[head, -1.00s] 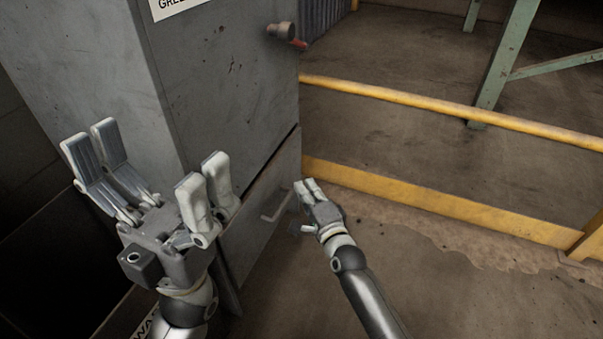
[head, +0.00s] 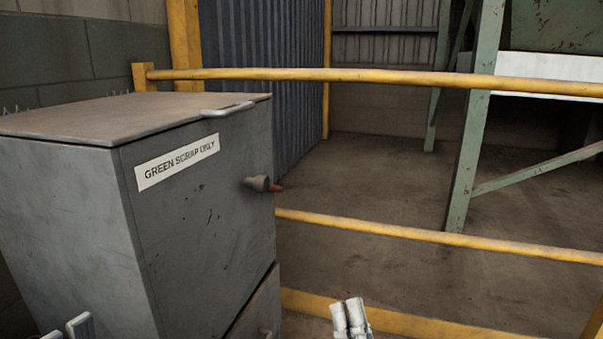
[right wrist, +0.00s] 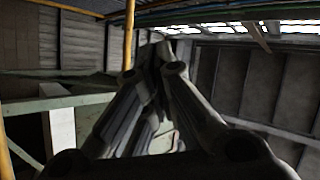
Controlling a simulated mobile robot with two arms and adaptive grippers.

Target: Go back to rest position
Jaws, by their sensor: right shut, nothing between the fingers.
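My right gripper (head: 350,312) shows at the bottom edge of the head view, its pale fingers together and empty, in front of the lower yellow rail. In the right wrist view its dark fingers (right wrist: 158,62) converge, with nothing between them.
The grey cabinet marked "GREEN SCRAP ONLY" fills the left, with a lid handle (head: 228,109) and a knob (head: 258,183) on its side. A yellow guardrail (head: 420,78) runs behind it. Green steel legs (head: 470,130) stand beyond the rail, on open floor.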

